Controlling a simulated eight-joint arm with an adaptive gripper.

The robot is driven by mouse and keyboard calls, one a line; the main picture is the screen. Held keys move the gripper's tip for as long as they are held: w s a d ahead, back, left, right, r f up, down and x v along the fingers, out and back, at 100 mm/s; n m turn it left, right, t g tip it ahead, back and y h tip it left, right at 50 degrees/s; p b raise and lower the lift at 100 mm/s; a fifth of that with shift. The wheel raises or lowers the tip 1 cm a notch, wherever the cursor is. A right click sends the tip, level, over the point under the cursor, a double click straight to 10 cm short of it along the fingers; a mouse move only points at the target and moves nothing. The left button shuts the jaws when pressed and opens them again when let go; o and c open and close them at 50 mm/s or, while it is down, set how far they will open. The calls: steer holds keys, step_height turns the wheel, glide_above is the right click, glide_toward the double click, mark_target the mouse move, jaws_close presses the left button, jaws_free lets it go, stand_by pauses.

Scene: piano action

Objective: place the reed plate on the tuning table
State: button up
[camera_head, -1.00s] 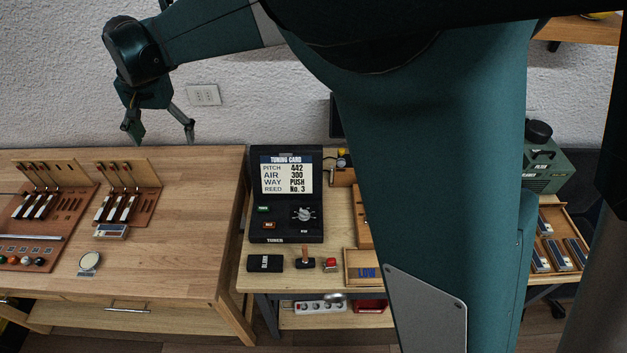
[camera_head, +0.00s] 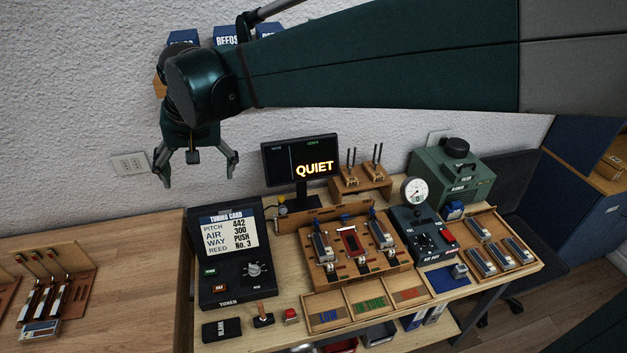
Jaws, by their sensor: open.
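Several silver-and-blue reed plates lie in a wooden tray (camera_head: 529,262) at the right of the bench; one of them (camera_head: 480,262) lies near its left edge. The pictures do not single one plate out. The wooden fixture in the middle, which looks like the tuning table (camera_head: 388,264), carries one plate (camera_head: 323,247) at its left and another (camera_head: 380,235) at its right. Between them is a dark red bed (camera_head: 351,242). My gripper (camera_head: 197,172) is open and empty, pointing down in front of the wall, above and left of the tuner and far from the tray.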

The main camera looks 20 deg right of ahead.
steer(key=s+d+f+t, duration=0.1)
steer(key=s+d+f, duration=0.1)
steer(key=s+d, duration=0.5)
steer(key=s+d+f+t+h, duration=0.1)
steer(key=s+d, duration=0.6)
steer(key=d, duration=0.8)
steer(key=s+d+f+t, duration=0.1)
steer(key=s+d+f, duration=0.3)
steer(key=s+d, duration=0.3)
steer(key=d, duration=0.3)
steer(key=shift+s+d+t+h, duration=0.35)
steer(key=shift+d+t+h, duration=0.05)
steer(key=shift+o, duration=0.5)
